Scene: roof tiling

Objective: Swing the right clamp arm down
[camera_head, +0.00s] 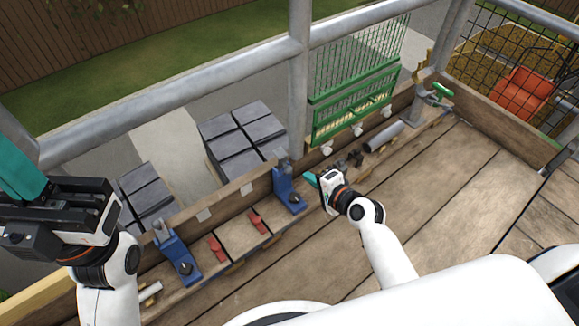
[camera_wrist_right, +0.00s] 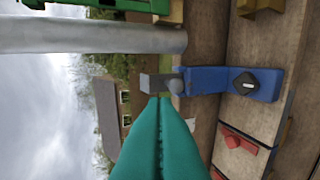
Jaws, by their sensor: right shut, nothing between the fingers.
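The right clamp (camera_head: 288,192) is blue and stands on the wooden bench by the rail post. Its arm appears raised, with a grey end at the top. In the right wrist view the clamp (camera_wrist_right: 212,80) lies sideways, with a black knob and a grey metal end. My right gripper (camera_head: 310,179) is just right of the clamp; its teal fingers (camera_wrist_right: 159,100) are shut and empty. Their tips lie close beside the grey end; I cannot tell whether they touch. My left gripper (camera_head: 22,150) is at the far left, its teal fingers cut by the frame edge.
A second blue clamp (camera_head: 179,258) stands further left. Red pieces (camera_head: 257,222) lie between the clamps. Grey tile stacks (camera_head: 240,140) stand beyond the rail (camera_head: 170,95). A grey cylinder (camera_head: 384,137) and dark small parts lie right of my right gripper. The plank floor (camera_head: 450,190) is clear.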

